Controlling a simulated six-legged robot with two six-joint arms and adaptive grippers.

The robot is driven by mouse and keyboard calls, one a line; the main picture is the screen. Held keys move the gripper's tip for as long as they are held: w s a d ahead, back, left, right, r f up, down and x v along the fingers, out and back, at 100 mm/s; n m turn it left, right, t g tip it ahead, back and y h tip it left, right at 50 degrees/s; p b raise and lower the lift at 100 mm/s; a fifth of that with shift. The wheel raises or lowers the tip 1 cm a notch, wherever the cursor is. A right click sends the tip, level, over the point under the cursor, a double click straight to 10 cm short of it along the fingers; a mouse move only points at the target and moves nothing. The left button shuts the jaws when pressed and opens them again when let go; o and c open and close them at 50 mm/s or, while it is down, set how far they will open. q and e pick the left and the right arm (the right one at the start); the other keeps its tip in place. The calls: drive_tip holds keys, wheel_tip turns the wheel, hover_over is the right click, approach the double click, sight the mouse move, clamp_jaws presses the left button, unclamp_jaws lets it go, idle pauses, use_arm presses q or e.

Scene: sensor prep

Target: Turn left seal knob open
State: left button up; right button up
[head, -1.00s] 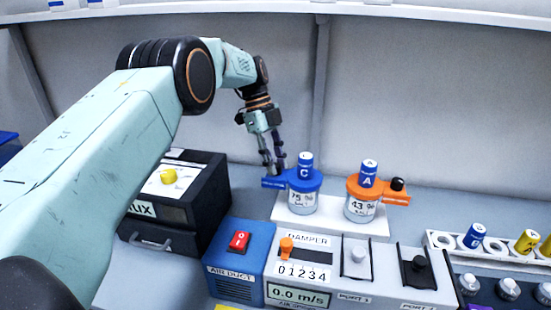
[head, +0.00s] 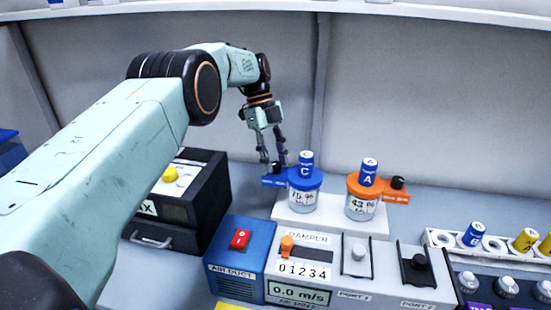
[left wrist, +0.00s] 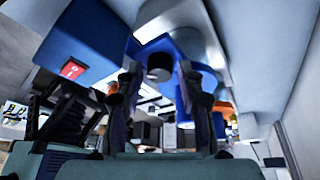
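The left jar has a blue lid (head: 306,178) with a side arm to the left and a cylinder marked C on top. The left seal knob (head: 281,169), small and dark, sits on that arm, partly hidden by my gripper. My left gripper (head: 273,160) is at the knob, pointing down, with its fingers apart. In the left wrist view the knob (left wrist: 160,68) shows as a dark round cylinder between the two open fingers (left wrist: 158,82), with gaps beside it. My right gripper is not in view.
A jar with an orange lid (head: 366,187) stands to the right on the same white stand (head: 330,225). In front are the blue air duct box (head: 240,260) and damper panel (head: 300,255). A black box (head: 190,205) stands left; a cylinder rack (head: 505,249) lies right.

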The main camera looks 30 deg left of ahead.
sight(275, 162)
use_arm(q)
drive_tip(key=shift+o, duration=0.8)
drive_tip(key=shift+f, duration=0.1)
drive_tip(key=shift+d, duration=0.2)
wheel_tip(275, 162, up, 10)
drive_tip(key=shift+a, duration=0.15)
drive_tip(key=shift+s, duration=0.1)
